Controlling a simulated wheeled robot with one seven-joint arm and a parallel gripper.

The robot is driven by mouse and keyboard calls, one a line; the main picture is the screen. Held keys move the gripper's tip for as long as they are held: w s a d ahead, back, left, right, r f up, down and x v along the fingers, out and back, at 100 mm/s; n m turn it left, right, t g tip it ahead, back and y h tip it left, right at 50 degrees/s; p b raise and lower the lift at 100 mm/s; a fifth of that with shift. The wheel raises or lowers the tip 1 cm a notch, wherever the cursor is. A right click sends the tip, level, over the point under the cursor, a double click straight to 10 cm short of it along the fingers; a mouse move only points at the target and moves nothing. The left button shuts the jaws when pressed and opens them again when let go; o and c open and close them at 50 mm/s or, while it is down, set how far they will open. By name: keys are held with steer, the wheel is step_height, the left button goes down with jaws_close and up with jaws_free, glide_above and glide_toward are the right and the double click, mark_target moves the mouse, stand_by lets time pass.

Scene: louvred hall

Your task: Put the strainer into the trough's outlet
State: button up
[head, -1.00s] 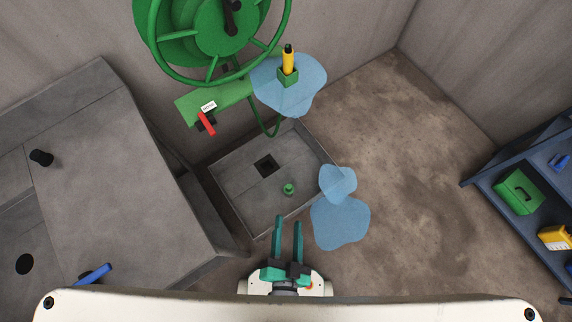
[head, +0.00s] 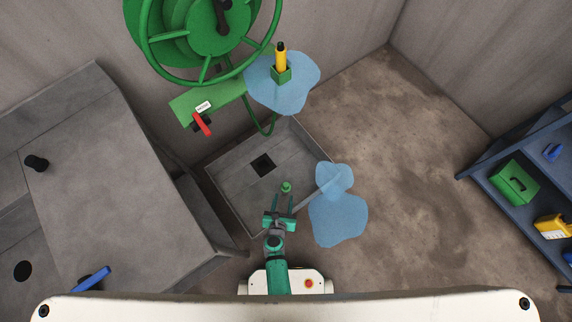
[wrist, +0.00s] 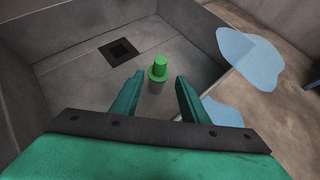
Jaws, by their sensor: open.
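The strainer (head: 286,187) is a small green piece with a knob. It stands upright on the floor of the grey trough (head: 230,201). In the wrist view the strainer (wrist: 158,69) shows a green top over a grey lower part. The outlet (head: 263,165) is a dark square hole in the trough floor, up and left of the strainer; it also shows in the wrist view (wrist: 121,48). My gripper (head: 283,202) is open and empty. Its fingertips point at the strainer, which is just beyond them, in line with the gap in the wrist view (wrist: 158,80).
Blue puddles (head: 338,218) lie on the floor right of the trough, and another (head: 298,97) lies behind it. A green hose reel (head: 205,30) stands at the back. A grey bench (head: 120,180) is left, and a blue shelf (head: 500,195) right.

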mark_target(286, 188)
steer(key=shift+x, duration=4.9)
jaws_close()
